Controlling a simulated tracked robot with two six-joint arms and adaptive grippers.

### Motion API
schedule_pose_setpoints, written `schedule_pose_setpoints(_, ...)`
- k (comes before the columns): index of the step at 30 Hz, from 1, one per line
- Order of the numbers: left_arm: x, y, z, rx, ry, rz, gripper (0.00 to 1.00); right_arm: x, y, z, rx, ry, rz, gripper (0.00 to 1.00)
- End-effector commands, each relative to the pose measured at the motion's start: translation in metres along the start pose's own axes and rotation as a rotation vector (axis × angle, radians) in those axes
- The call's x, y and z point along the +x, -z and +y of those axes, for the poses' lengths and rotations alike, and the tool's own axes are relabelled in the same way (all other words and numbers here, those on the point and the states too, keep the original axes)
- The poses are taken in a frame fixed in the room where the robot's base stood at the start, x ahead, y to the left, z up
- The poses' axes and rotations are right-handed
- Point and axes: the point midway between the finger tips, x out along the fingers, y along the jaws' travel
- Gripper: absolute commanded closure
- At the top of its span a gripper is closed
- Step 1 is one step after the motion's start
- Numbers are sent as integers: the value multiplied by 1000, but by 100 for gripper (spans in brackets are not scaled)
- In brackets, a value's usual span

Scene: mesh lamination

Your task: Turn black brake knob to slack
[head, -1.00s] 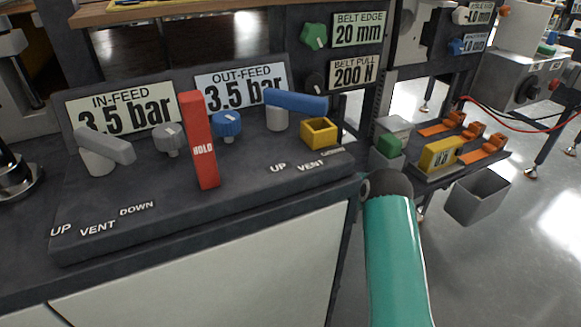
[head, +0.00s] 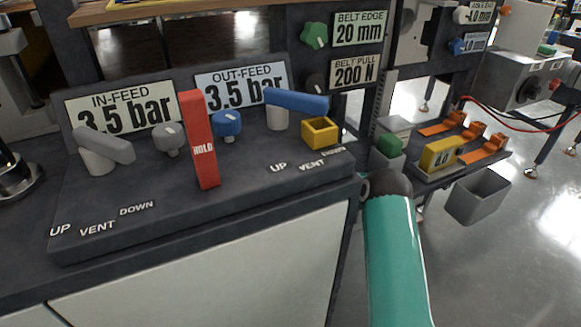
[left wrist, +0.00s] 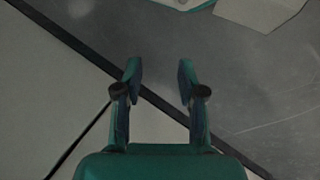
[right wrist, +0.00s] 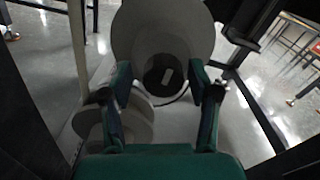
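In the right wrist view a black knob (right wrist: 164,76) with a short white mark sits in the middle of a large pale grey round part (right wrist: 164,32). My right gripper (right wrist: 161,82) is open, with one finger on each side of the knob in the picture. Gaps show between the fingers and the knob; how far ahead the knob lies is hard to tell. My left gripper (left wrist: 157,75) is open and empty in its own view. Neither gripper shows in the head view. A dark knob (head: 315,84) also shows left of the belt pull label there.
A control panel at the left carries a red HOLD bar (head: 202,140), a grey lever (head: 104,145), a blue lever (head: 296,101) and a yellow square part (head: 319,131). A grey bin (head: 477,196) and orange clamps (head: 489,147) are at the right. Pale discs (right wrist: 125,125) lie beside my right gripper.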

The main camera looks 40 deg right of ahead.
Motion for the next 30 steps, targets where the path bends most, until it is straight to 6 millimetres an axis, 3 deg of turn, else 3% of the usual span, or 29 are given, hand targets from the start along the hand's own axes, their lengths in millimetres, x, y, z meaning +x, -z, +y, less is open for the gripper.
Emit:
schedule_pose_setpoints(10,-1,0,0,0,0,0,60,0,-11,-6,-1,5,-5,39)
schedule_pose_setpoints(22,-1,0,0,0,0,0,60,0,-75,-26,-1,3,-4,39)
schedule_pose_setpoints(30,0,0,0,0,0,0,60,1,-94,-32,0,1,0,39)
